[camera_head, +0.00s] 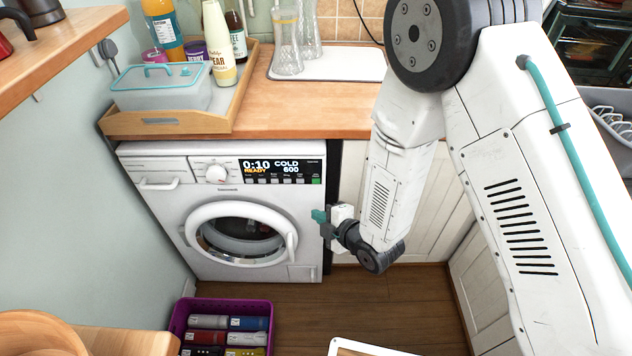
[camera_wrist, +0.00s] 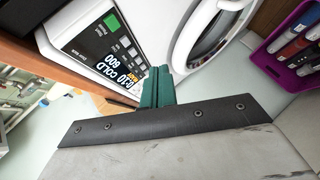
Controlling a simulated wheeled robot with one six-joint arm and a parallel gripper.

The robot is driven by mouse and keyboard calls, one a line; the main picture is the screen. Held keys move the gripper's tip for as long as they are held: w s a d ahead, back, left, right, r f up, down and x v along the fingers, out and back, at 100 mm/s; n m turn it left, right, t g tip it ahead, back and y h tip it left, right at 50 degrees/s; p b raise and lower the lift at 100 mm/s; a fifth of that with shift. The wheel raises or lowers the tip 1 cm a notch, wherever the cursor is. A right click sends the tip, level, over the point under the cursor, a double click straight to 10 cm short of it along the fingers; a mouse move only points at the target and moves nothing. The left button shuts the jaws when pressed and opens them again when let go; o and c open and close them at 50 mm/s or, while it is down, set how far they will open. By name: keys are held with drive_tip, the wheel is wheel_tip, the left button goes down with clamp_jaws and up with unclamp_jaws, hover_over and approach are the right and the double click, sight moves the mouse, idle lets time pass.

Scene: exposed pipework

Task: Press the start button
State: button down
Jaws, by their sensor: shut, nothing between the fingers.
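The white washing machine (camera_head: 250,270) stands under the wooden counter with its round door closed. Its control panel has a dark display (camera_head: 272,166) reading 0:10, READY, COLD and 600. The green start button (camera_head: 316,181) is at the right end of the row of buttons under the display. In the wrist view the display (camera_wrist: 105,62) appears rotated, with the green button (camera_wrist: 111,22) at its upper end. My gripper (camera_head: 319,216) has teal fingers, shut and empty. It is below the green button, near the machine's right front edge. The fingers also show in the wrist view (camera_wrist: 158,76), apart from the button.
The wooden counter (camera_head: 300,112) overhangs the machine and bears a tray (camera_head: 165,124) with bottles and a lidded box. White cabinet doors (camera_head: 435,225) are right of the machine. Open floor lies between.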

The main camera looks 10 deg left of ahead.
sight(316, 181)
drive_tip(key=w+a, duration=0.2)
drive_tip(key=w, duration=0.6)
drive_tip(key=shift+w, duration=0.15)
drive_tip(key=shift+w, duration=0.15)
idle(1.8)
drive_tip(key=shift+w+a, duration=0.1)
drive_tip(key=shift+w, duration=0.2)
